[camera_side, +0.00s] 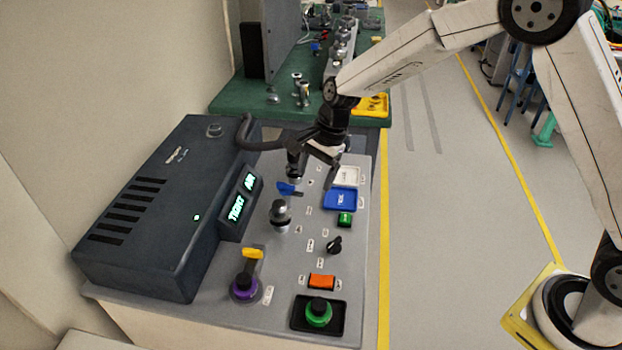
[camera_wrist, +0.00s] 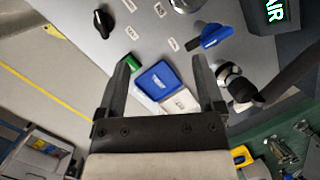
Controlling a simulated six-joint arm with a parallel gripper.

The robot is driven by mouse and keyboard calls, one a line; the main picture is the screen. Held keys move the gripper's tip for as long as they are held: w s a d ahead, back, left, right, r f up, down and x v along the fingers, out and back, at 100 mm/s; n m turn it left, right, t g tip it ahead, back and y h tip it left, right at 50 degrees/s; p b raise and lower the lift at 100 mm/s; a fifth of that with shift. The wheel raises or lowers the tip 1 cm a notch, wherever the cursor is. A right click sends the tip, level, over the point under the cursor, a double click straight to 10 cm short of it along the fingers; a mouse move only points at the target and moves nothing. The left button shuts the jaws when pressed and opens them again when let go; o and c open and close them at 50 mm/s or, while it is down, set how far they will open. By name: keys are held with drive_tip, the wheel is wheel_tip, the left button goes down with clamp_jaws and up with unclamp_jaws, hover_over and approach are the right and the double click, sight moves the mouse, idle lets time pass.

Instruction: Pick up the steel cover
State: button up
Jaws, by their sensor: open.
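My gripper (camera_side: 312,170) is open and empty above the far part of the grey panel (camera_side: 300,262). In the wrist view its fingers (camera_wrist: 161,62) spread to either side of the blue tray (camera_wrist: 165,81) below. A round steel piece (camera_side: 279,213) stands on the panel, nearer the side camera than my gripper; only its edge shows at the top of the wrist view (camera_wrist: 185,5). Another steel fitting (camera_wrist: 228,73) with a black part is beside the right finger in the wrist view. I cannot tell which of these is the steel cover.
A dark box (camera_side: 150,215) with a lit display and hose borders the panel's left. A blue lever (camera_side: 288,188), white tray (camera_side: 347,176), yellow-handled purple knob (camera_side: 245,287), orange switch (camera_side: 321,282) and green knob (camera_side: 318,313) occupy the panel. A green bench (camera_side: 240,100) stands behind.

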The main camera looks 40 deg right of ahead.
sight(279, 203)
drive_tip(key=shift+w+a+f+m+g+y, duration=0.1)
drive_tip(key=shift+w+a+f+m+y, duration=0.05)
drive_tip(key=shift+w+a+f+m, duration=0.6)
drive_tip(key=shift+w+a+f+m+g+y, duration=0.15)
drive_tip(key=shift+w+a+f+m, duration=0.3)
drive_tip(key=shift+a, duration=0.55)
drive_tip(key=shift+w+a+f+m+g+y, duration=0.1)
drive_tip(key=shift+w+a+f+m+y, duration=0.1)
drive_tip(key=shift+w+a+f+m, duration=0.45)
drive_tip(key=shift+a, duration=0.2)
drive_tip(key=shift+x, duration=2.65)
drive_tip(key=shift+w, duration=0.1)
drive_tip(key=c, duration=1)
drive_tip(key=shift+r, duration=0.1)
